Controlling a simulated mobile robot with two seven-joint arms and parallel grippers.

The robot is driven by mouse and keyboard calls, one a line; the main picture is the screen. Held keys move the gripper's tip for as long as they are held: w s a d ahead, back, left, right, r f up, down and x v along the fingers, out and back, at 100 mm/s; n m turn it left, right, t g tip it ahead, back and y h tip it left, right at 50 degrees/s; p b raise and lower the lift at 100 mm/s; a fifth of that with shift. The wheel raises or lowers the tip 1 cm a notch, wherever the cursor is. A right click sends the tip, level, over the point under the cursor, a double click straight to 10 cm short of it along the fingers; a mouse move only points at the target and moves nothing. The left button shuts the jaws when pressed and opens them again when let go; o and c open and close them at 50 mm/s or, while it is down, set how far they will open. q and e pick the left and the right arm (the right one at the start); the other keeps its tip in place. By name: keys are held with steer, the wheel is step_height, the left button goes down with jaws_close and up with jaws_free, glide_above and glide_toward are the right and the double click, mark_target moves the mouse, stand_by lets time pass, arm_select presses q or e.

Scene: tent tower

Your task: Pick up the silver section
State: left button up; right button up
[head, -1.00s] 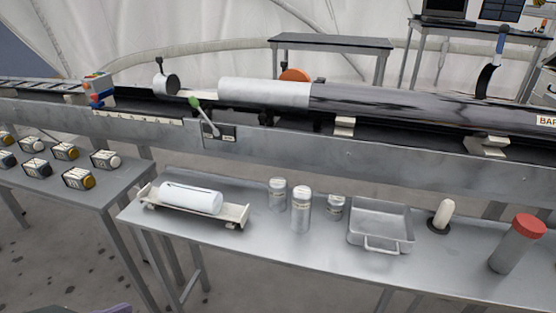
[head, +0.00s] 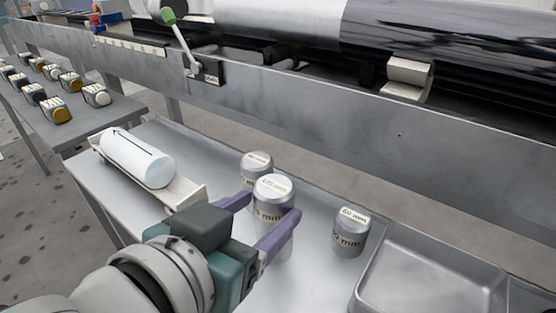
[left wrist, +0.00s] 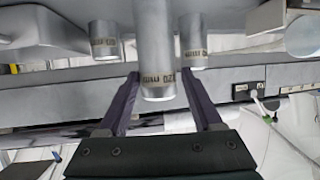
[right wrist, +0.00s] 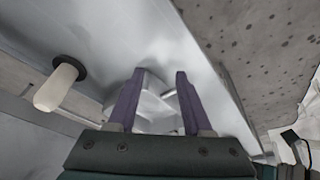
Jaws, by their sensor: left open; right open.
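Three silver cylinders with printed mm labels stand upright on the metal table. The tallest silver section (head: 273,187) is in the middle front, with a shorter one (head: 257,162) behind it and another, marked 60 mm, (head: 351,232) to its right. My left gripper (head: 271,206) is open, its purple fingers on either side of the tallest section. In the left wrist view that section (left wrist: 156,60) shows between the fingers (left wrist: 159,76); contact cannot be told. My right gripper (right wrist: 160,72) is open, with nothing held, and shows only in its own wrist view.
A white roll (head: 138,158) lies in a cradle (head: 185,193) at the left. A metal tray (head: 432,275) stands right of the sections. A white rod on a black base (right wrist: 60,85) shows in the right wrist view. A long metal beam (head: 400,130) runs behind the table.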

arm_select(q)
steer(key=b+x, duration=0.2)
steer(key=x, duration=0.4)
steer(key=shift+d, duration=0.15)
arm_select(e)
step_height(320, 180, down, 3)
steer(key=shift+r, duration=0.1)
arm_select(q)
steer(key=shift+c, duration=0.4)
arm_select(e)
steer(key=shift+d, duration=0.1)
arm_select(q)
jaws_close()
arm_select(e)
steer(key=shift+w+d+r, duration=0.1)
arm_select(q)
steer(key=shift+r, duration=0.15)
